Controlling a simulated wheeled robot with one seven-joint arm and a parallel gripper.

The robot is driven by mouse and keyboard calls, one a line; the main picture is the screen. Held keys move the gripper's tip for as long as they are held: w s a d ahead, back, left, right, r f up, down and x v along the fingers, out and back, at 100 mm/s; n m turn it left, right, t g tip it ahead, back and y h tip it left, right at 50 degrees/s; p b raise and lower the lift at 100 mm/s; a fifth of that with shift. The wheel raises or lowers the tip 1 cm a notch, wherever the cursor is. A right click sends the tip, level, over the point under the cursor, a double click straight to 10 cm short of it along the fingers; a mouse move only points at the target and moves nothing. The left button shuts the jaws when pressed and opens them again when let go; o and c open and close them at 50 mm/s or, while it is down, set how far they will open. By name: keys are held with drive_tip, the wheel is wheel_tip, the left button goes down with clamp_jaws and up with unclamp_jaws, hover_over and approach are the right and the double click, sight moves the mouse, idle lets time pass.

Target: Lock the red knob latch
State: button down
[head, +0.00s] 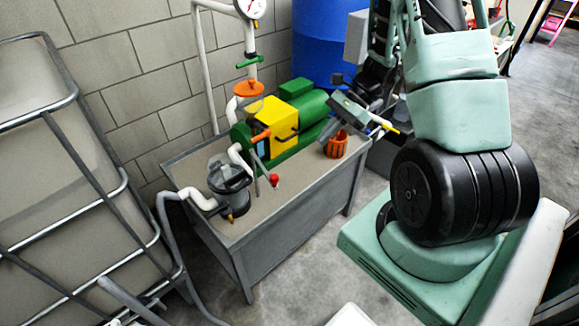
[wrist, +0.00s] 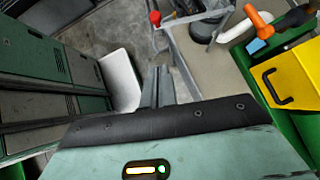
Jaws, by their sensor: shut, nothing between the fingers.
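The red knob (head: 274,180) is a small red ball at the front edge of the grey bench (head: 208,208), beside a thin grey rod. It also shows near the top of the wrist view (wrist: 155,18). What the knob latches onto is too small to tell, and so is its latch state. My gripper (wrist: 158,84) is shut and empty in the wrist view. Its fingers are in the middle of the picture, below the knob and apart from it. In the head view I cannot clearly make out the fingertips.
A dark filter pot (head: 230,182) stands left of the knob. A caged tank (head: 60,190) stands at left, a blue barrel (head: 318,45) behind. The floor before the bench is partly free.

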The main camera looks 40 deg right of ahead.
drive_tip(key=a+r+p+x, duration=0.1)
drive_tip(key=a+r+x, duration=0.1)
drive_tip(key=x, duration=1)
drive_tip(key=shift+w+a+f+p, duration=0.2)
drive_tip(key=shift+w+a+p, duration=0.1)
drive_tip(key=shift+p, duration=0.1)
